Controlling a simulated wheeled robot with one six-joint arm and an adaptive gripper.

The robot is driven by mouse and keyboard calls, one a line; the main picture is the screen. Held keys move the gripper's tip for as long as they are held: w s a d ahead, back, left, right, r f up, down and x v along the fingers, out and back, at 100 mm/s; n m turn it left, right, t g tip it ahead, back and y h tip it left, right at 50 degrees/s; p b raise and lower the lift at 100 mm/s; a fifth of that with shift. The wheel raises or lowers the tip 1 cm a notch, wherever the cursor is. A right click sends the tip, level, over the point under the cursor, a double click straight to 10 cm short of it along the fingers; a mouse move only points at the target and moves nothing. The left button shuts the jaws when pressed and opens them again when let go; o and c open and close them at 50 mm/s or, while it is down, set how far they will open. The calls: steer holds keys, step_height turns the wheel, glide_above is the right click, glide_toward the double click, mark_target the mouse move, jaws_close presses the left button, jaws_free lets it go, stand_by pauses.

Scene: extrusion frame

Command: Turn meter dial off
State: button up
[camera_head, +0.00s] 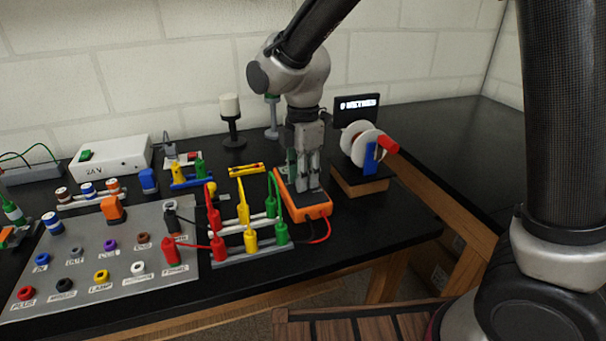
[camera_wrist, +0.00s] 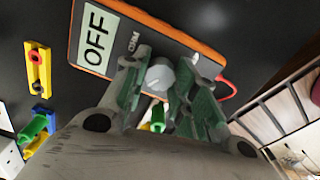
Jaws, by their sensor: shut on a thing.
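The orange and black meter (camera_head: 312,211) lies on the black table, and my gripper (camera_head: 309,188) is straight above it, pointing down. In the wrist view the meter (camera_wrist: 128,23) has a pale screen (camera_wrist: 97,36) reading "OFF". Its round grey dial (camera_wrist: 159,75) sits between the green-padded fingers of my gripper (camera_wrist: 160,83). The fingers are shut on the dial. In the head view the gripper hides the dial.
Red, yellow and green plugs (camera_head: 243,205) stand just left of the meter. A red lead (camera_head: 322,235) leaves its near end. A reel device (camera_head: 361,145) stands close on the right. A grey socket panel (camera_head: 95,250) fills the front left.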

steer(key=o, duration=1.1)
steer(key=shift+c, duration=0.2)
step_height(320, 180, up, 12)
